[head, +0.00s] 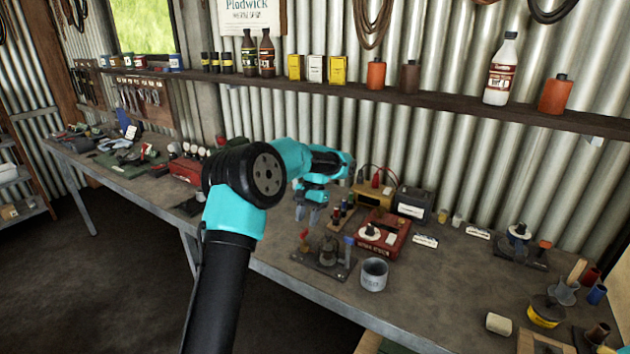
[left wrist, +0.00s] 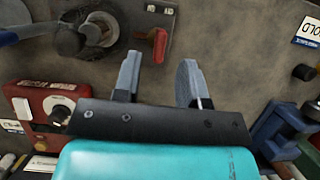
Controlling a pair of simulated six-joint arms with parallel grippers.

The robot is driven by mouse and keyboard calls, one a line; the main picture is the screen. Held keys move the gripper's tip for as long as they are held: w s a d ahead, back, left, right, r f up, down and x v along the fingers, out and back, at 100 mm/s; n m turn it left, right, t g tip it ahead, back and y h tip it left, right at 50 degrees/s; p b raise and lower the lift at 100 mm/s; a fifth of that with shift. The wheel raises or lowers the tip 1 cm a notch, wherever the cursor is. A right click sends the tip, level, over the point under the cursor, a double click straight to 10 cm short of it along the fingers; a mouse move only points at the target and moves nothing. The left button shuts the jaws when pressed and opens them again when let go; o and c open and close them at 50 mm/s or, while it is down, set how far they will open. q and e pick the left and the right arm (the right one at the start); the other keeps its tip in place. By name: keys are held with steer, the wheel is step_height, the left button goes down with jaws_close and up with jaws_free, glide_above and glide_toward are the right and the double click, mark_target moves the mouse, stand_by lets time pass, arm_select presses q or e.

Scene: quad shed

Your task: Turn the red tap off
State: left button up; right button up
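The red tap (head: 304,236) stands on a dark base plate (head: 318,266) on the bench, left of a grey fitting (head: 328,252) and a blue tap (head: 349,243). In the left wrist view the red tap (left wrist: 157,46) shows just beyond the fingertips, across the gap between them; the blue tap (left wrist: 28,32) is at the far left. My left gripper (head: 307,215) points down with its fingers apart and empty, just above the red tap in the head view. The wrist view also shows its fingers (left wrist: 161,60) spread. I cannot tell the exact height gap. My right gripper is not in view.
A metal cup (head: 374,274) stands right of the base plate near the bench front. A red box with a dial (head: 383,234) and a dark battery-like box (head: 413,204) stand behind. The bench (head: 440,290) has clear room right of the cup.

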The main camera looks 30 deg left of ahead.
arm_select(q)
steer(key=v, duration=1.3)
steer(key=shift+r, duration=0.25)
